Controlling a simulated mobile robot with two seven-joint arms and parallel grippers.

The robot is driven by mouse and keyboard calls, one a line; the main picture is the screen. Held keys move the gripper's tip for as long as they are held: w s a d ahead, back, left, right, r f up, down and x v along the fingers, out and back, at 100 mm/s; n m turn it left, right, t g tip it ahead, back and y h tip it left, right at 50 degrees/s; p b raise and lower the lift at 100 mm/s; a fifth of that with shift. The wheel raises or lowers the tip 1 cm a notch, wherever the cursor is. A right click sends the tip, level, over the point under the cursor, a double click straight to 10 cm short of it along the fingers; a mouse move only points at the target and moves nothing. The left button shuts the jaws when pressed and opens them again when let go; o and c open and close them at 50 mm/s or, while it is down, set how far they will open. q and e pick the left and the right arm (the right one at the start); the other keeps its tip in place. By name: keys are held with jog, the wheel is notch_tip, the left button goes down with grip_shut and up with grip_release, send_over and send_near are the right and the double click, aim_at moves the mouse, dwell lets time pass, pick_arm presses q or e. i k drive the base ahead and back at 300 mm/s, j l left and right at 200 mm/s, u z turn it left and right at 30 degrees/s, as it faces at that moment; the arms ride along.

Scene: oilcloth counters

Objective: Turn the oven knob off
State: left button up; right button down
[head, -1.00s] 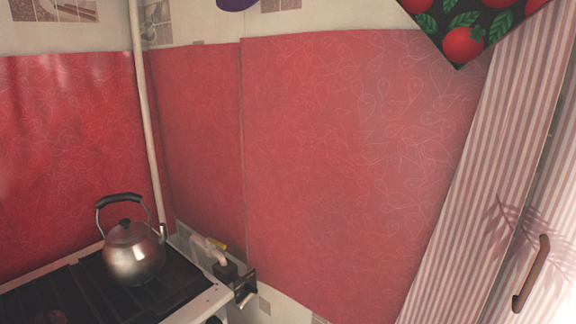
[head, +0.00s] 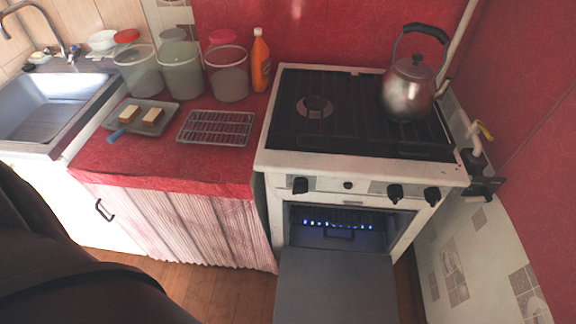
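The stove (head: 280,162) stands right of the red counter, with a white front panel. I cannot tell which one is the oven knob. The oven door (head: 338,290) hangs open and downward. A row of blue flames (head: 335,224) burns inside the oven. Dark parts of my own body fill the lower left. Neither gripper is in view.
A kettle (head: 410,92) stands on the stove's back right. The red counter (head: 160,172) holds a wire rack (head: 216,127), a tray (head: 110,112), clear containers (head: 228,80) and an orange bottle (head: 260,62). A sink (head: 50,105) is at left. The lowered door occupies the floor space before the stove.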

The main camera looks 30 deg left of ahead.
aim_at(301, 185)
jog(key=u, duration=0.15)
jog(key=k+j, duration=0.1)
jog(key=k, duration=0.35)
jog(key=k+j+u, duration=0.1)
jog(key=k, duration=0.35)
jog(key=k+j, duration=0.2)
jog(key=k, duration=0.2)
jog(key=k+j, duration=0.15)
jog(key=k, duration=0.3)
jog(key=u, duration=0.05)
